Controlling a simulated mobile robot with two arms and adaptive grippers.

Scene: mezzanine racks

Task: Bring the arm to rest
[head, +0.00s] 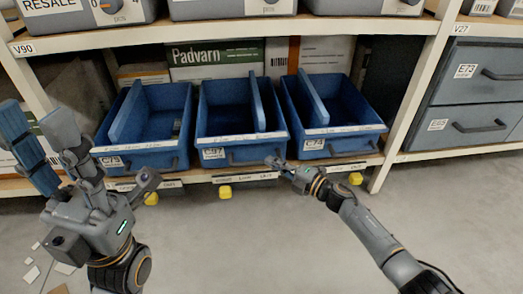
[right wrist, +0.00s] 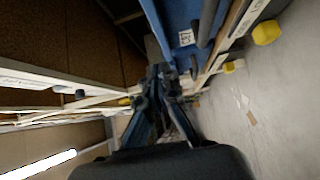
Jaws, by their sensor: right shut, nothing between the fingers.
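My right arm (head: 365,228) comes in from the lower right of the head view and reaches forward to the low shelf. My right gripper (head: 277,163) is shut and empty, in front of the gap between the middle and right blue bins. In the right wrist view the shut fingers (right wrist: 160,72) point toward a blue bin (right wrist: 180,18); I cannot tell whether they touch anything. My left gripper (head: 33,112) is raised at the left of the head view, its two fingers spread apart with nothing between them.
Blue bins marked C73 (head: 136,160), a middle one (head: 218,150) and C74 (head: 322,147) stand on the low shelf (head: 230,175). Yellow blocks (head: 225,192) sit below the shelf edge. Grey drawers (head: 470,90) are at right. Paper scraps (head: 32,274) lie on the otherwise bare floor.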

